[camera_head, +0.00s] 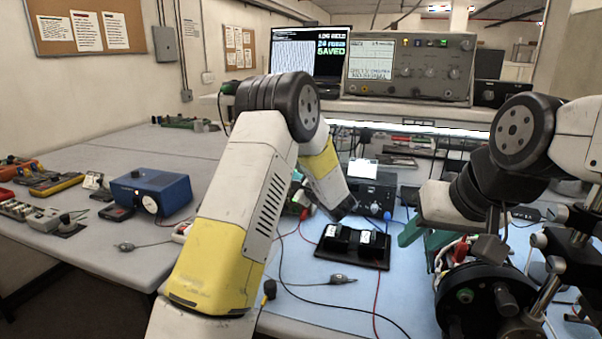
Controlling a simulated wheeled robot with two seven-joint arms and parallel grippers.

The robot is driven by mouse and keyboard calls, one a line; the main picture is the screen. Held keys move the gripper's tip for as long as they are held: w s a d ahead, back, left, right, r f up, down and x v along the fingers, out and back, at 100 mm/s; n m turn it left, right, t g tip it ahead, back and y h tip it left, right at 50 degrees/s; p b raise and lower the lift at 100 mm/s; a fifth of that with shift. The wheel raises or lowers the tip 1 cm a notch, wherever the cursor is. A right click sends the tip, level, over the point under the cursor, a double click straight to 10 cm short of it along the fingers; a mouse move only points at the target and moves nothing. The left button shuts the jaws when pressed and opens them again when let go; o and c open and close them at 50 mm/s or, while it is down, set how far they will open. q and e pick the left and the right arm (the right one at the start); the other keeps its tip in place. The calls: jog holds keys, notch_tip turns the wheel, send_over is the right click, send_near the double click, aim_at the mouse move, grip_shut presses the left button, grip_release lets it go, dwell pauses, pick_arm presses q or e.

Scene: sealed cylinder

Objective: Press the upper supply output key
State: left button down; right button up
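A small dark bench unit (371,196) with knobs and coloured terminals stands at the back of the blue mat; it looks like a power supply. A bright panel (363,169) shows just above it. I cannot make out an output key. My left arm crosses in front, and its dark end (341,207) lies just left of the dark unit; its fingers are not distinct. My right gripper (488,240) is at the right, above a dark round cylinder fixture (486,298). Its fingers blend with the dark fixture, so I cannot tell their opening or contact.
A black tray (352,249) holding two dark blocks lies mid-mat, among red and black leads. A blue box (150,192) and hand tools stand on the left bench. An oscilloscope (409,68) and a laptop screen (306,52) occupy the rear shelf. Metal rods stand at right.

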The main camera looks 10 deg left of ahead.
pick_arm(q)
jog(key=shift+w, duration=0.35)
dwell(0.7)
jog(key=shift+s, duration=0.15)
jog(key=shift+s+a, duration=0.1)
jog(key=shift+s, duration=0.55)
jog(key=shift+s+a, duration=0.25)
jog(key=shift+s, duration=1)
jog(key=shift+s+a, duration=0.25)
jog(key=shift+s, duration=0.95)
